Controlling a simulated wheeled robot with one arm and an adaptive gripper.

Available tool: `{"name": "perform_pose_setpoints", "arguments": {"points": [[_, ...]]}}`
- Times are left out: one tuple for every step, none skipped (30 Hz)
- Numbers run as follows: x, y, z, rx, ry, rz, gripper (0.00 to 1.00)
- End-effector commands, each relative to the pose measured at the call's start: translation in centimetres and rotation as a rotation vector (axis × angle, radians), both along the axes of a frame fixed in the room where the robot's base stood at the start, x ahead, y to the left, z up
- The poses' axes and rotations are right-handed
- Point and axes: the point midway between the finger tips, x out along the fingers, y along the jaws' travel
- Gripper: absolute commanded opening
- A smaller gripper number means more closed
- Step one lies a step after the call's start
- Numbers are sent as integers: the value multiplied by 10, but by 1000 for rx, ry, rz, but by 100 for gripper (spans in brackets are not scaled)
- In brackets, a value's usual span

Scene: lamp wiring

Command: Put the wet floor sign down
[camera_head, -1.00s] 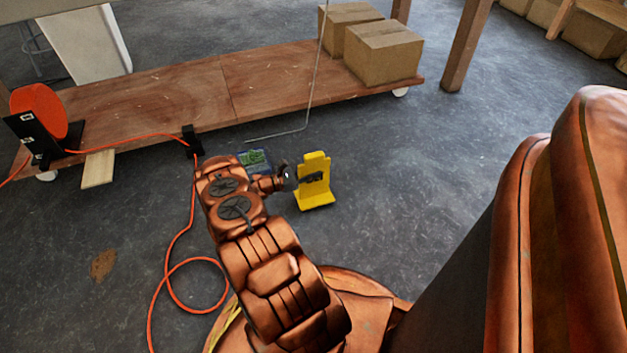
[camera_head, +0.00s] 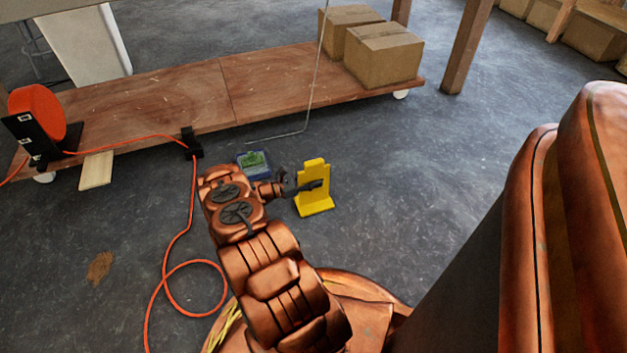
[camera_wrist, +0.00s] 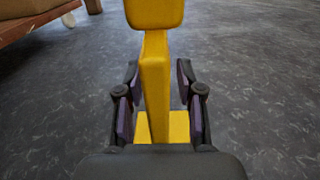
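The yellow wet floor sign (camera_head: 315,172) stands upright on the grey floor, its flat base (camera_head: 316,207) down. In the wrist view, its post (camera_wrist: 155,85) rises between the fingers and widens into a panel at the top. My gripper (camera_wrist: 158,78) is open around the post, with a visible gap on each side. In the head view, my gripper (camera_head: 303,187) is at the left side of the sign, about mid-height. The far side of the sign is hidden.
A low wooden platform (camera_head: 170,95) on casters lies beyond, carrying cardboard boxes (camera_head: 384,55). A blue-green item (camera_head: 254,165) lies behind my arm. An orange cable (camera_head: 185,235) runs from an orange reel (camera_head: 37,112) along the floor at left. Floor right of the sign is clear.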

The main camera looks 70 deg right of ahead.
Motion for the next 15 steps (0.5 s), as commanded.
{"name": "perform_pose_setpoints", "arguments": {"points": [[0,0,0,0,0,0,37],[0,0,0,0,0,0,37],[0,0,1,0,0,0,37],[0,0,1,0,0,0,37],[0,0,3,0,0,0,37],[3,2,3,0,0,1,37],[5,4,4,0,0,2,37],[7,6,4,-1,1,2,37],[12,10,5,-1,1,2,37],[15,13,5,-1,1,3,37],[19,16,6,-1,1,3,37],[25,22,6,-1,0,3,37],[29,25,6,-1,0,3,37],[33,29,6,-1,-1,3,37],[39,35,5,1,-2,3,37]]}}
